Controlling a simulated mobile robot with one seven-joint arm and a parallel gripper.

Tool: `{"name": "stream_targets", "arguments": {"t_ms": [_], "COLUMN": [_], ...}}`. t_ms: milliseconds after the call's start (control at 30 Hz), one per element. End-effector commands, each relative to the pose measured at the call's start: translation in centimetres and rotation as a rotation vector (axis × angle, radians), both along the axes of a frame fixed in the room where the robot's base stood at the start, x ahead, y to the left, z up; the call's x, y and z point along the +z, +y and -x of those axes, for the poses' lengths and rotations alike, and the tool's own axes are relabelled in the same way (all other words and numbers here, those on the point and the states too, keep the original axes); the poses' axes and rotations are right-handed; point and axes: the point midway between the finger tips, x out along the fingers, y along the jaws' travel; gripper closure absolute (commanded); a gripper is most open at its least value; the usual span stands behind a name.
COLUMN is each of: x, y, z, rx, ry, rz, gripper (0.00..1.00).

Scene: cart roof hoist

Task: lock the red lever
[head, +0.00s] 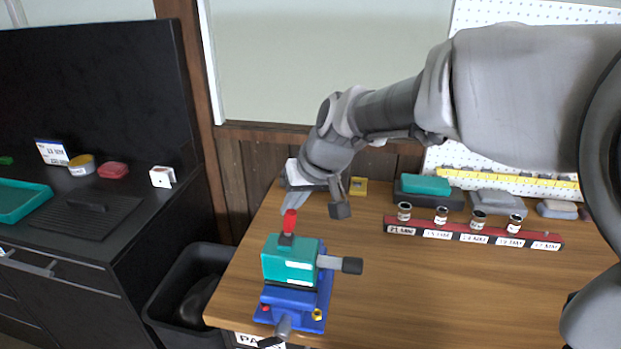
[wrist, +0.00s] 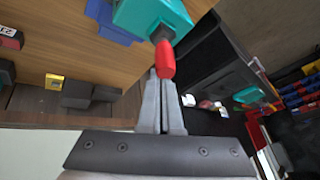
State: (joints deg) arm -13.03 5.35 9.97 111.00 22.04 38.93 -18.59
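The red lever (head: 289,222) stands upright on a dark mount on top of a teal block (head: 290,262). The block sits on a blue base (head: 296,306) near the table's front left edge.
A dark-tipped grey handle (head: 350,265) sticks out right of the teal block. A red rack with several small jars (head: 470,236) stands farther right on the wooden table (head: 420,300). A black bin (head: 190,290) is left of the table, beside a black cabinet (head: 70,250).

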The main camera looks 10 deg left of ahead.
Motion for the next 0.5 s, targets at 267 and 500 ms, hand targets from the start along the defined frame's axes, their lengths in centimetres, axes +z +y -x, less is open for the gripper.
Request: {"name": "stream_targets", "arguments": {"t_ms": [267, 500], "x": [-0.38, -0.91], "y": [-0.39, -1.01], "z": [0.02, -0.01], "rx": [-0.002, -0.005], "ry": [-0.003, -0.011], "rz": [-0.039, -0.117], "gripper": [1.00, 1.00]}}
